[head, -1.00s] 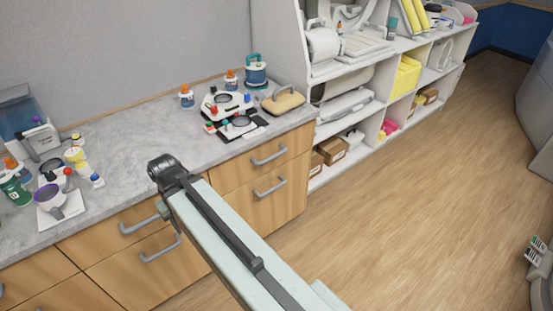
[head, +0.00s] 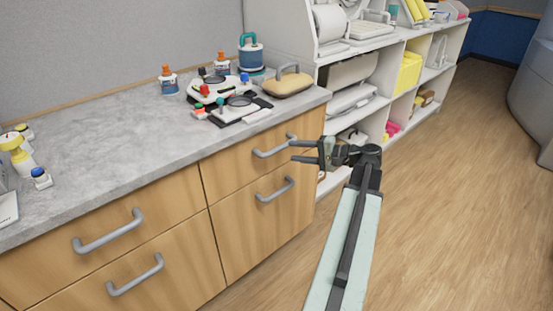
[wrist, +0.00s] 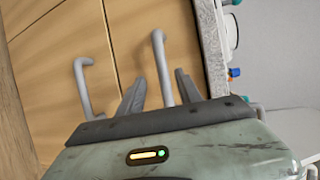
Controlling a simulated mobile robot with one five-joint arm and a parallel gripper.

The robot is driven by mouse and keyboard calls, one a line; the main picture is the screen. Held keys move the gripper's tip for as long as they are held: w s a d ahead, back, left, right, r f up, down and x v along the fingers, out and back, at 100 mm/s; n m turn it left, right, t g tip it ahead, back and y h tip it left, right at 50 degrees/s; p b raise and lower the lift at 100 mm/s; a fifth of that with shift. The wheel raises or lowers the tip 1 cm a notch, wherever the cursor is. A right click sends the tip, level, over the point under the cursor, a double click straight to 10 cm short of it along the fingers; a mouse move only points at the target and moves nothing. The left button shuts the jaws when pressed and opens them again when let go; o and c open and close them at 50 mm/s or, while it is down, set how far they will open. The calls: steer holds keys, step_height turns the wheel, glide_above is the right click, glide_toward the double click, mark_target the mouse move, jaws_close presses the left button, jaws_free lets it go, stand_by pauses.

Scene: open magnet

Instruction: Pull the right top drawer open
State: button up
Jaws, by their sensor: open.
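The right top drawer (head: 232,165) is a closed wooden front under the grey counter, with a grey bar handle (head: 273,147). My gripper (head: 294,151) is open and empty, its two fingers pointing left at the right end of that handle. In the wrist view the handle (wrist: 160,65) runs up between the spread fingers of my gripper (wrist: 160,88). Neither finger clearly touches it, and I cannot tell how deep it sits between them. The handle of the drawer below (wrist: 84,88) lies outside the fingers, to the left.
The lower right drawer (head: 245,230) and the left drawers (head: 150,215) are closed. The counter (head: 110,140) holds bottles, a tan padded item (head: 287,84) and small devices near its right end. White shelves (head: 350,70) stand beyond. The wooden floor (head: 450,200) at right is clear.

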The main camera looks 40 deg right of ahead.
mark_target(283, 148)
steer(key=x, duration=0.4)
steer(key=b+x, duration=0.1)
steer(key=x, duration=0.2)
steer(key=shift+w+d+r, duration=0.15)
steer(key=shift+w+d, duration=0.05)
steer(key=shift+d, duration=0.15)
jaws_close()
stand_by(1.2)
